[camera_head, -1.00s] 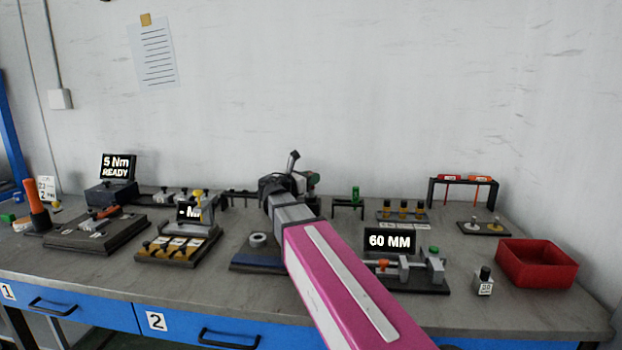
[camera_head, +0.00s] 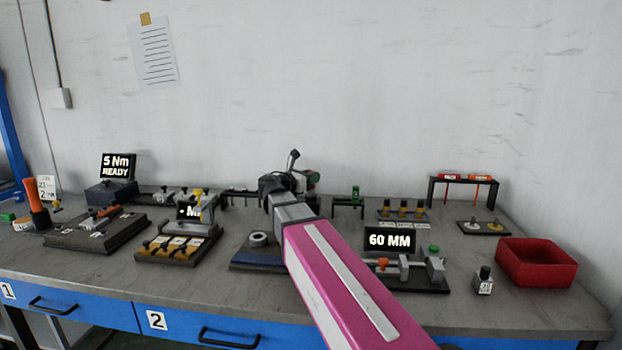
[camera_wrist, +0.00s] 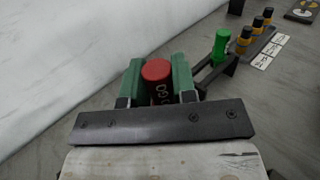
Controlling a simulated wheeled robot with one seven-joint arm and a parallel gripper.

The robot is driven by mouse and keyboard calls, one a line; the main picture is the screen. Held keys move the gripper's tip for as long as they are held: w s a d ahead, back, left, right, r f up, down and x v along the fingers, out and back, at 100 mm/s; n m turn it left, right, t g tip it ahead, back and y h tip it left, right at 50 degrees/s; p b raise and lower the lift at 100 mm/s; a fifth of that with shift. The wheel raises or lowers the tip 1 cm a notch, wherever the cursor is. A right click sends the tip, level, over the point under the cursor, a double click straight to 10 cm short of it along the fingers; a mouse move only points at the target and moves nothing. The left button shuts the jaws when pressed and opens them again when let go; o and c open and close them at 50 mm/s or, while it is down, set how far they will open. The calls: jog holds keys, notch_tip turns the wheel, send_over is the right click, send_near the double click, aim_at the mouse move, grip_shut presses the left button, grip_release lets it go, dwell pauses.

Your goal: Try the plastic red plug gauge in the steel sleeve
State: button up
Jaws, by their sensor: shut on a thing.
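My gripper (camera_wrist: 158,82) is shut on the red plug gauge (camera_wrist: 158,70), which sits between its two green fingers in the wrist view. The gauge has a round red top and a dark lower part with pale markings; its lower end is hidden. In the head view my gripper (camera_head: 297,182) is above the back of the bench, partly covered by my own arm. The gauge is not clear there. A grey ring that looks like the steel sleeve (camera_head: 258,238) lies on a dark blue-edged base, in front and to the left of my gripper. It is out of the wrist view.
A green gauge (camera_wrist: 221,46) stands on a dark rack beside my gripper, also seen in the head view (camera_head: 355,192). A 60 MM display (camera_head: 390,240) with a fixture and a red bin (camera_head: 537,262) are at right. Other fixtures crowd the left.

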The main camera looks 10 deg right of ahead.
jog(key=shift+r, duration=1.9)
jog(key=shift+r, duration=2.35)
